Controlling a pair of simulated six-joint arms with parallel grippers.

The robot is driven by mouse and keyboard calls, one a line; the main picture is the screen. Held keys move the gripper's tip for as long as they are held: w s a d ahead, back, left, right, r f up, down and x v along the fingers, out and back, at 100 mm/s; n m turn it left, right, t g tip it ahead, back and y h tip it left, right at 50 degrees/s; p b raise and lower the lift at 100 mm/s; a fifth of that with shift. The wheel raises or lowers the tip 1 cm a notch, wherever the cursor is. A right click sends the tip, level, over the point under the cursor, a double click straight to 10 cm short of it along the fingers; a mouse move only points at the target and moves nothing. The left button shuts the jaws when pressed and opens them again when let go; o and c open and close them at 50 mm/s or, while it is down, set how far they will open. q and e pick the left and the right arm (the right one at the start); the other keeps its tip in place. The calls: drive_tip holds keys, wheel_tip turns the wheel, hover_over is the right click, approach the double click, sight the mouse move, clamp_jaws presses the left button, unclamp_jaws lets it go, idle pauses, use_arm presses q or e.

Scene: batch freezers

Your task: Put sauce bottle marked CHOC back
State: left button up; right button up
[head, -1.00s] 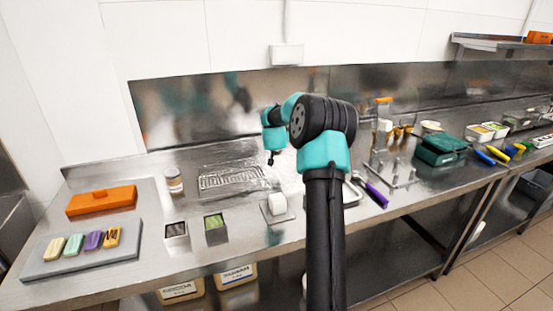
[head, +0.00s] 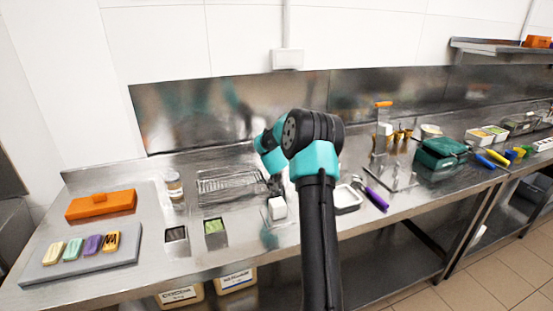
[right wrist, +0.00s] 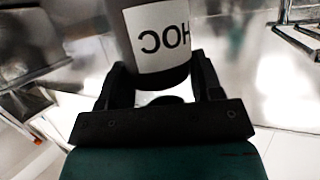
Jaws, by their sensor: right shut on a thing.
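The sauce bottle (right wrist: 158,38) fills the upper middle of the right wrist view. It is dark with a white label, and the letters that show on it read as part of CHOC, turned upside down. My right gripper (right wrist: 160,82) is shut on it, one black finger on each side. In the head view my right gripper (head: 274,184) is low over the steel counter, just behind a small white block. The bottle cannot be made out clearly there, and I cannot tell whether it touches the counter. My left gripper is not in view.
A wire rack (head: 230,185) lies left of the gripper, with a small jar (head: 174,186) beyond it. Two square wells (head: 216,232) are nearer the front. An orange case (head: 100,205) and a grey tray (head: 50,272) stand far left. A white dish (head: 347,198) is to the right.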

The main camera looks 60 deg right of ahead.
drive_tip(key=shift+f, duration=0.3)
drive_tip(key=o, duration=0.9)
drive_tip(key=shift+f, duration=0.15)
drive_tip(key=shift+o, duration=0.2)
drive_tip(key=shift+s+a+r, duration=0.1)
drive_tip(key=shift+a+r, duration=0.05)
drive_tip(key=shift+r, duration=0.1)
drive_tip(key=v, duration=1.1)
drive_tip(key=shift+s+a, duration=0.15)
drive_tip(key=shift+a, duration=0.1)
drive_tip(key=shift+r, duration=0.1)
